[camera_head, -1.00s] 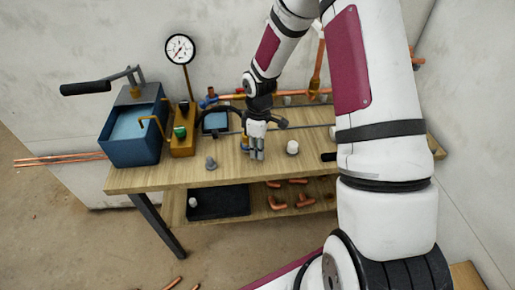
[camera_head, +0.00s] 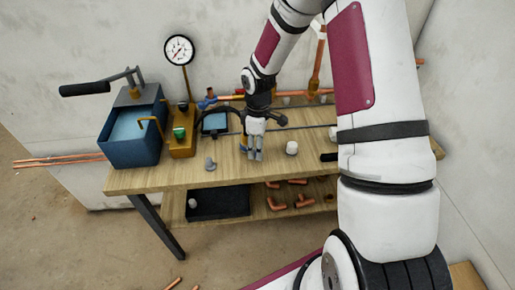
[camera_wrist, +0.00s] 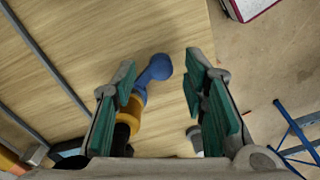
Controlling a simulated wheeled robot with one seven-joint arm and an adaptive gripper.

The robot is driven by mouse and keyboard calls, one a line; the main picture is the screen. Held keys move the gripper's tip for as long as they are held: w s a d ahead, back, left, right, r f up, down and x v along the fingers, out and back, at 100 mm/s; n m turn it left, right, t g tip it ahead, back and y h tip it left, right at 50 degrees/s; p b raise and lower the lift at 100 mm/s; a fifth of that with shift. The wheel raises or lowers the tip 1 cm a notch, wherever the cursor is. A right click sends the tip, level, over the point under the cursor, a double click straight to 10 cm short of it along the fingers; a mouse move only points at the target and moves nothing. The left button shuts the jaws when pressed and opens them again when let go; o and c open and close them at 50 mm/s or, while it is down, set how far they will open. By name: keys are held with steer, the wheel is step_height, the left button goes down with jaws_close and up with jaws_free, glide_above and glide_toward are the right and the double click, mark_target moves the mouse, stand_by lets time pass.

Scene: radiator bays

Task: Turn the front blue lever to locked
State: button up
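A blue lever with a round knob (camera_wrist: 157,70) shows in the wrist view, on a brass-coloured body (camera_wrist: 130,113) close to the left finger. My gripper (camera_wrist: 164,82) is open in the wrist view, its green pads on either side of the lever's line. The lever lies nearer the left pad; I cannot tell whether they touch. In the head view my gripper (camera_head: 255,154) points down over the front half of the bench, beside a bit of brass (camera_head: 243,143). The front lever itself is mostly hidden there. Another blue handle (camera_head: 208,95) sits farther back on the copper pipework.
The wooden bench (camera_head: 170,178) carries a blue tank (camera_head: 130,140), a gauge (camera_head: 179,49), a grey fitting (camera_head: 210,163) and a white cap (camera_head: 291,147). Copper pipes run along the back. A black tray (camera_head: 220,203) and copper elbows lie on the shelf below.

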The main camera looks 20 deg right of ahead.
step_height(320, 180, up, 11)
steer(key=shift+w+d, duration=0.15)
steer(key=shift+f, duration=0.1)
stand_by(0.4)
steer(key=s+a+r+m+t+h, duration=0.1)
steer(key=s+a+r+m, duration=0.15)
steer(key=s+r, duration=0.45)
steer(key=s+a+r+m+t+h, duration=0.1)
steer(key=s+r+m+t, duration=0.3)
steer(key=r, duration=0.6)
steer(key=s+a+r+m+y, duration=0.1)
steer(key=s+r+m, duration=0.1)
steer(key=s, duration=0.5)
steer(key=s+a+r+m, duration=0.1)
steer(key=s+r+m, duration=0.1)
steer(key=s, duration=0.5)
steer(key=shift+a+y, duration=0.3)
steer(key=shift+y, duration=0.1)
steer(key=shift+s+r, duration=0.1)
